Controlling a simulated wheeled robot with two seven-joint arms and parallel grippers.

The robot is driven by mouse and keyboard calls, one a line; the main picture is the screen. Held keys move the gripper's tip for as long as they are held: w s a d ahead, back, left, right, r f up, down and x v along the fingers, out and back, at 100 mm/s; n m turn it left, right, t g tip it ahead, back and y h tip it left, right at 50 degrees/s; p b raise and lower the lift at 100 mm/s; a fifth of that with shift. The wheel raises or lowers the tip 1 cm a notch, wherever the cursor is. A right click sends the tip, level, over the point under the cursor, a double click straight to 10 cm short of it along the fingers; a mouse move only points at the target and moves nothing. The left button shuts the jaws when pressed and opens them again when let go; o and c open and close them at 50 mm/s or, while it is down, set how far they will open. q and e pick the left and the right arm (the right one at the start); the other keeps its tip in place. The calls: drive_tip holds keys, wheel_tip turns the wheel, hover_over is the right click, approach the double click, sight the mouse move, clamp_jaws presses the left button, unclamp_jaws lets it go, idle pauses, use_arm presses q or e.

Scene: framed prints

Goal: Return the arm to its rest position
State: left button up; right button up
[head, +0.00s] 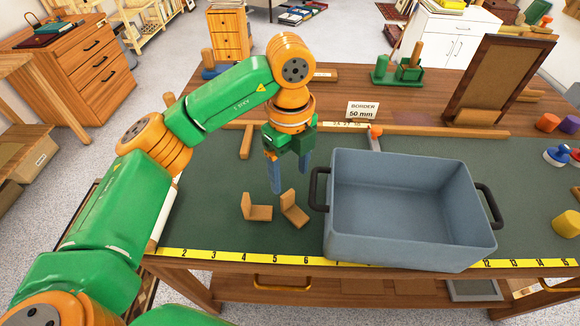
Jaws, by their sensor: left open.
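My left arm comes in from the left over the workbench. Its gripper (289,174) points down with its blue fingers apart and nothing between them. It is above the green mat (210,210), behind two small L-shaped wooden pieces (258,212) and (293,209) that lie on the mat. My right gripper does not show.
A grey-blue crate (410,243) with black handles stands empty to the right of the gripper. A "BORDER 50 mm" sign (362,110), a leaning brown frame (490,80) and wooden strips (246,142) lie behind. A yellow ruler (230,258) runs along the front edge.

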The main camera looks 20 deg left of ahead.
use_arm(q)
drive_tip(key=shift+r, duration=0.75)
